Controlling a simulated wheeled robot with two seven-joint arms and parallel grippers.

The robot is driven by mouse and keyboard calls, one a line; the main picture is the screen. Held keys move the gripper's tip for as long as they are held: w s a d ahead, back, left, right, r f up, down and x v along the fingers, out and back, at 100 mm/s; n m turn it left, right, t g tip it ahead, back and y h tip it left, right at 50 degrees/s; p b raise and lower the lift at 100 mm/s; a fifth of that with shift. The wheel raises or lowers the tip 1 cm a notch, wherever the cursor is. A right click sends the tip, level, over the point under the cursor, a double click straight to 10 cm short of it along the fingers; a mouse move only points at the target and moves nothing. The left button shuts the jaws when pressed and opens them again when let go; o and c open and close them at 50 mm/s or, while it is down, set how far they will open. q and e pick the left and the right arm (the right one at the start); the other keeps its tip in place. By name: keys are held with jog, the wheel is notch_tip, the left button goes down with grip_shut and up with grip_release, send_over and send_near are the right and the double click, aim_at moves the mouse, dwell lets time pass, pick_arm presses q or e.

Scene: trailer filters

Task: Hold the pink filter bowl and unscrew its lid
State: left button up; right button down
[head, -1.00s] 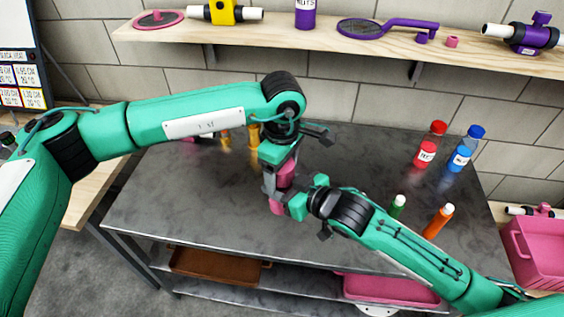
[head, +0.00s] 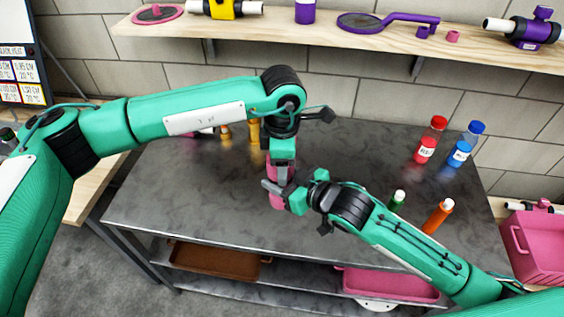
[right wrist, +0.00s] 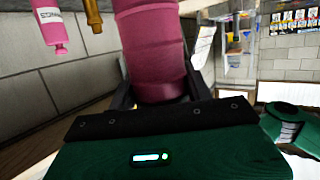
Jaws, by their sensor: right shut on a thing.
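The pink filter bowl (head: 277,201) stands upright near the middle of the metal table, partly covered by both grippers. My right gripper (head: 276,187) is shut around its body from the side. In the right wrist view the ribbed pink bowl (right wrist: 152,45) rises between the dark fingers. My left gripper (head: 282,166) points down at the top of the bowl, where the lid sits. The lid is mostly hidden by that gripper, and I cannot tell whether its fingers are closed on it.
Red (head: 430,140) and blue (head: 466,146) bottles stand at the back right. Green (head: 397,200) and orange (head: 438,218) bottles stand near my right forearm. Yellow items (head: 254,131) are behind my left arm. A wooden shelf (head: 330,40) with filter parts runs above.

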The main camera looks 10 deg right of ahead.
dwell(0.3)
pick_arm(q)
jog(key=o, duration=1.1)
jog(key=shift+r, duration=0.1)
